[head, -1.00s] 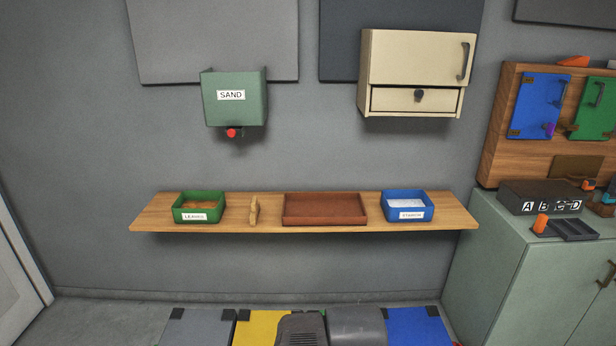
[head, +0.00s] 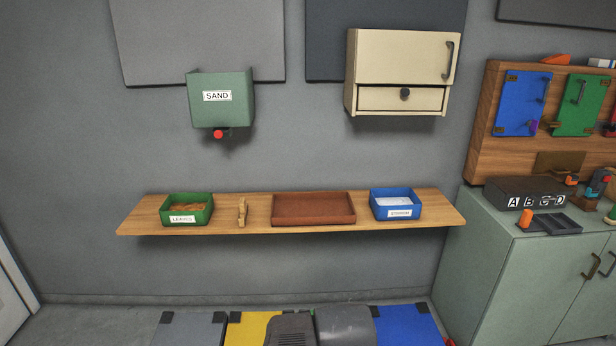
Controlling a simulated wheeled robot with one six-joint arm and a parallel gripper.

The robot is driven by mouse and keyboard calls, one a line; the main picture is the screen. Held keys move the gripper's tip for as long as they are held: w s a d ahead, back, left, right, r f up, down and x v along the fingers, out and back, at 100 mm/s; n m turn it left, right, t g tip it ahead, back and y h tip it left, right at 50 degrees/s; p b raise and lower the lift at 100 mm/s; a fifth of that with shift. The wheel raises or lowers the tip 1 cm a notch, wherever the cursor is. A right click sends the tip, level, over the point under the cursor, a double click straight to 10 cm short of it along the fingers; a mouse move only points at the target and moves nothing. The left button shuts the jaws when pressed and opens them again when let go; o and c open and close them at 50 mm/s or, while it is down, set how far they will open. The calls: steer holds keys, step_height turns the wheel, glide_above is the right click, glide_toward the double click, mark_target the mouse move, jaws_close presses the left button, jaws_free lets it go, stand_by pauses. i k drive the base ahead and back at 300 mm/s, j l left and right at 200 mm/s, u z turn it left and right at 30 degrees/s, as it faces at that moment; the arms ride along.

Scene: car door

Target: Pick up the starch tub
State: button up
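The starch tub (head: 397,205) is a blue open box with a white label and white contents. It stands upright near the right end of the wooden wall shelf (head: 245,228) in the head view. My gripper is not in view. Only a dark grey part of my own body shows at the bottom middle, well below and in front of the shelf.
On the shelf, left of the starch tub, are a brown tray (head: 313,210), a small wooden piece (head: 242,212) and a green leaves tub (head: 187,209). A cream cabinet (head: 402,70) and green sand dispenser (head: 222,98) hang above. A green cupboard (head: 540,280) stands right.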

mark_target(390, 203)
steer(key=i+l+u, duration=0.15)
steer(key=l, duration=0.3)
steer(key=i+l+u, duration=0.2)
steer(key=l, duration=0.3)
steer(key=i+l+u, duration=0.15)
steer(key=l, duration=0.35)
steer(key=i+l+u, duration=0.2)
steer(key=l, duration=0.3)
steer(key=l+u, duration=0.15)
steer(key=l, duration=0.35)
